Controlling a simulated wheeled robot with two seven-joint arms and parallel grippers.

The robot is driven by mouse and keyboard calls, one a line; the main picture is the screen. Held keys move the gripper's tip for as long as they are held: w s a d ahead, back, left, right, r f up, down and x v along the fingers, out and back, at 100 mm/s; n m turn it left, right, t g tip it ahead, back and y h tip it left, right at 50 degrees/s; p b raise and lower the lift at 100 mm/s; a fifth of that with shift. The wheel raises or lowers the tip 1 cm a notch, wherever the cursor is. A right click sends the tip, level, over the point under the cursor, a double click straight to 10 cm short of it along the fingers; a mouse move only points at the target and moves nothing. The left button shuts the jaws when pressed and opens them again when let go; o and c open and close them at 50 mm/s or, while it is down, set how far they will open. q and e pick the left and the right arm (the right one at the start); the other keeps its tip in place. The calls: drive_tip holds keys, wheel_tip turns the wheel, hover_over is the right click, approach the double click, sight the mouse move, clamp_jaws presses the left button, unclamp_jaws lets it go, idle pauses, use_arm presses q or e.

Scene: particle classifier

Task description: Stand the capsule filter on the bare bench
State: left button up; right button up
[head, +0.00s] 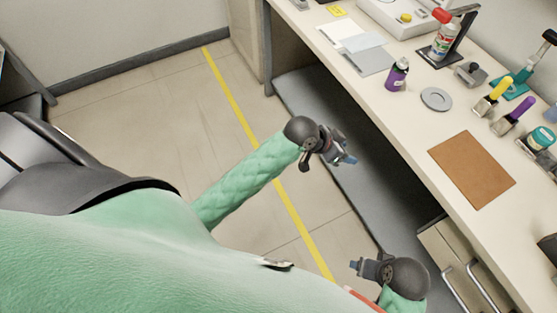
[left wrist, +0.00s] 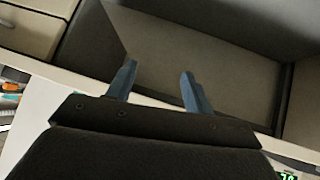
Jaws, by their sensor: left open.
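No object shows plainly as the capsule filter; I cannot tell which item it is. A short purple canister with a dark top (head: 396,77) stands upright on the bench (head: 400,120). A teal-topped round container (head: 541,139) sits at the right edge of the head view. My left gripper (head: 346,158) is out in front of the bench edge, apart from everything on top. Its two blue fingers are apart and empty in the left wrist view (left wrist: 158,85). My right gripper (head: 356,266) is low near the drawers, its finger gap not clear.
A red-capped bottle (head: 443,35) stands on a black stand at the back. Bare bench shows left of the mat. Drawers (head: 460,265) are below.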

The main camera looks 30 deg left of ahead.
use_arm(q)
drive_tip(key=s+a+f+n+g+y, duration=0.1)
drive_tip(key=s+a+f, duration=0.1)
drive_tip(key=s, duration=0.6)
drive_tip(key=s+a+f+n+g+y, duration=0.1)
drive_tip(key=s+a+f+n+y, duration=0.1)
drive_tip(key=s, duration=0.7)
drive_tip(key=s+a+f+n+g+y, duration=0.1)
drive_tip(key=s+a+f, duration=0.3)
drive_tip(key=s, duration=0.5)
drive_tip(key=shift+a+n+g+y, duration=0.15)
drive_tip(key=shift+n+g+y, duration=0.25)
drive_tip(key=shift+n+y, duration=0.2)
drive_tip(key=shift+a+r, duration=0.1)
drive_tip(key=shift+r, duration=0.05)
